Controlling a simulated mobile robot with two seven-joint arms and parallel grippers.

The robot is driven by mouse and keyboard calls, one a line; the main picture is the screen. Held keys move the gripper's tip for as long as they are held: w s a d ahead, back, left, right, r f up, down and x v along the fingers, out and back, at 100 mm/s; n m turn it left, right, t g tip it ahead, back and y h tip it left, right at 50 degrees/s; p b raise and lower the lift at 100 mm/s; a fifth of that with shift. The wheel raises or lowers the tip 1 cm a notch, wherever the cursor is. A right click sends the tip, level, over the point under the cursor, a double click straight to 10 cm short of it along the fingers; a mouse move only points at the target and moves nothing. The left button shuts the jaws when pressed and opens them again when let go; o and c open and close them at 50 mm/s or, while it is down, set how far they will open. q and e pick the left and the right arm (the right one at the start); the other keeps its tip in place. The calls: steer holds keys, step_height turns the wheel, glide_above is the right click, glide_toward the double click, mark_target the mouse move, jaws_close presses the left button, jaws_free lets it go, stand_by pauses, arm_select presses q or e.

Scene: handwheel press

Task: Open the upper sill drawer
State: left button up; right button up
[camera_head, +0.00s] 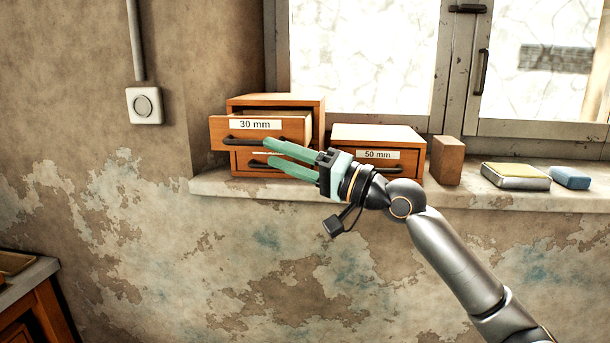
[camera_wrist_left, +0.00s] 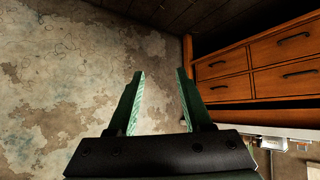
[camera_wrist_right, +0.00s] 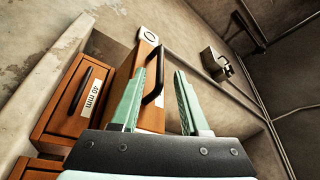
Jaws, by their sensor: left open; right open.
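The upper sill drawer (camera_head: 286,128), orange wood with a "30 mm" label, is pulled partway out of its small cabinet (camera_head: 275,101) on the sill. Its dark handle (camera_head: 238,141) also shows in the right wrist view (camera_wrist_right: 158,82), near the left finger. My right gripper (camera_head: 270,153) is open in front of the cabinet, fingertips near the right end of that handle. In the right wrist view its fingers (camera_wrist_right: 159,72) are apart; contact with the handle cannot be told. My left gripper (camera_wrist_left: 159,71) is open and empty, seen only in its wrist view.
The lower drawer (camera_wrist_right: 75,103) reads "40 mm" and looks shut. A "50 mm" box (camera_head: 375,134), a wooden block (camera_head: 447,160), a yellow-topped metal box (camera_head: 516,176) and a blue block (camera_head: 570,177) stand along the sill (camera_head: 480,196). A drawer chest (camera_wrist_left: 255,70) shows beside my left gripper.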

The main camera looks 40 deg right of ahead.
arm_select(q)
steer(key=shift+w+d+f+b, duration=0.2)
steer(key=shift+d+f+b, duration=0.3)
steer(key=shift+b, duration=0.25)
arm_select(e)
steer(key=v, duration=0.4)
steer(key=shift+s+d, duration=0.15)
steer(key=shift+s, duration=0.2)
arm_select(q)
steer(key=shift+w+r, duration=0.1)
